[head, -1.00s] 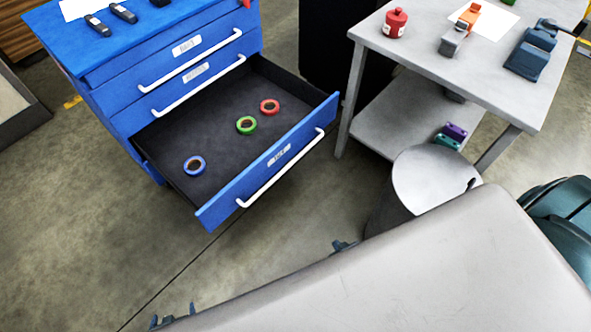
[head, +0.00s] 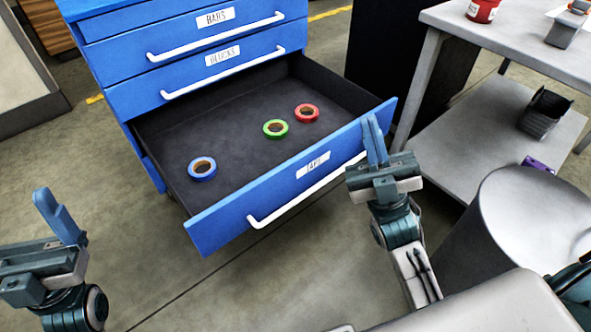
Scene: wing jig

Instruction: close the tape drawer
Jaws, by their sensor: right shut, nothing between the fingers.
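The tape drawer (head: 290,187) is the lowest blue drawer of the cabinet and stands pulled out, with a white handle along its front. Inside lie a blue tape roll (head: 192,172), a green tape roll (head: 265,130) and a red tape roll (head: 297,112). My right gripper (head: 374,140) is shut and empty, at the right end of the drawer front; whether it touches the front, I cannot tell. My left gripper (head: 58,217) is at the lower left, apart from the drawer. Its fingers overlap from this side, so its opening is unclear.
Two upper drawers, one labelled BARS (head: 205,28) and one below it (head: 225,68), are shut. A grey table (head: 500,38) with a lower shelf stands at the right. A grey cylindrical bin (head: 525,220) stands before it. Floor in front of the drawer is clear.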

